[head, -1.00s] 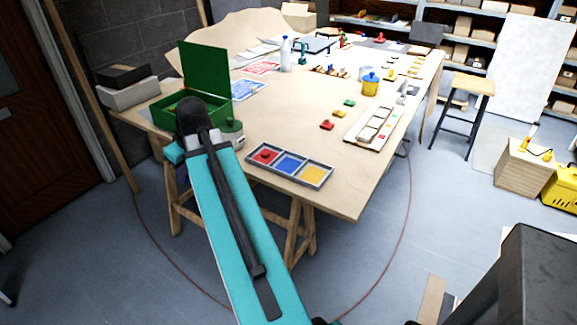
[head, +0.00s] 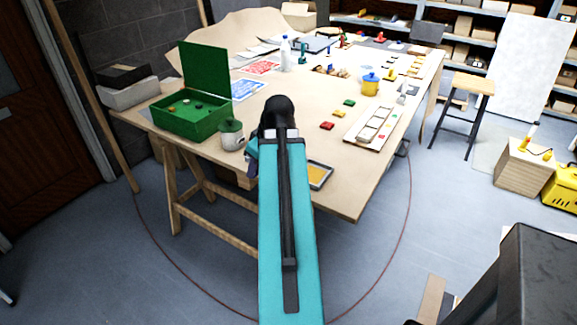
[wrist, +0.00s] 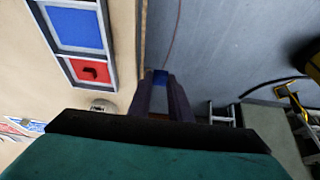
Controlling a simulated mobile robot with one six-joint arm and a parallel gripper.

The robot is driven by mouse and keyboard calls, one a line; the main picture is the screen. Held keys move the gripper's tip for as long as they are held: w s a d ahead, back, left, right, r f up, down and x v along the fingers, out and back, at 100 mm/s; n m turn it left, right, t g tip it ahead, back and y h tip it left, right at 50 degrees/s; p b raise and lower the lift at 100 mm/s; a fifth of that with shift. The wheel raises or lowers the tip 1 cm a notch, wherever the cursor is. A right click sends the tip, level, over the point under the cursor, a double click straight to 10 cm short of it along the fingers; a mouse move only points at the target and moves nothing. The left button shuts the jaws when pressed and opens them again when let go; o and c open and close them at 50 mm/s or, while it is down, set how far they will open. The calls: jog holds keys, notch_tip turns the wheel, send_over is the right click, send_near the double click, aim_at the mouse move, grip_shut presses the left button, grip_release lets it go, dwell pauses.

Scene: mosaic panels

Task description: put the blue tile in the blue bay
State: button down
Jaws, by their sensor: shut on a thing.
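My gripper (wrist: 160,92) is shut on the blue tile (wrist: 160,76), a small blue piece between its fingertips in the wrist view. In that view the gripper shows over the floor, just right of the table edge. The blue bay (wrist: 77,28) lies to its left in the grey-framed tray and looks empty. The red bay beside it (wrist: 80,66) holds a red piece (wrist: 94,73).
An open green box (head: 190,115) and a grey-green pot (head: 231,135) stand left of my arm. A red block (head: 327,126), a green block (head: 349,102), a yellow pot (head: 370,86) and a pale slotted board (head: 376,122) lie to the right. The wood between is clear.

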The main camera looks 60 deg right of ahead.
jog(key=shift+s+d, duration=0.1)
dwell(0.3)
jog(key=s+d+p, duration=0.1)
jog(key=d, duration=0.4)
jog(key=s+d+f+p, duration=0.1)
jog(key=d, duration=0.4)
jog(key=s+d+p, duration=0.1)
jog(key=d+p, duration=0.1)
jog(key=d, duration=0.3)
jog(key=shift+d+f, duration=0.25)
jog(key=shift+s, duration=0.1)
jog(key=shift+f+p, duration=0.65)
jog(key=shift+f, duration=1.15)
jog(key=shift+f, duration=0.15)
jog(key=c, duration=1.6)
grip_release()
jog(key=shift+c, duration=0.2)
jog(key=shift+r, duration=0.25)
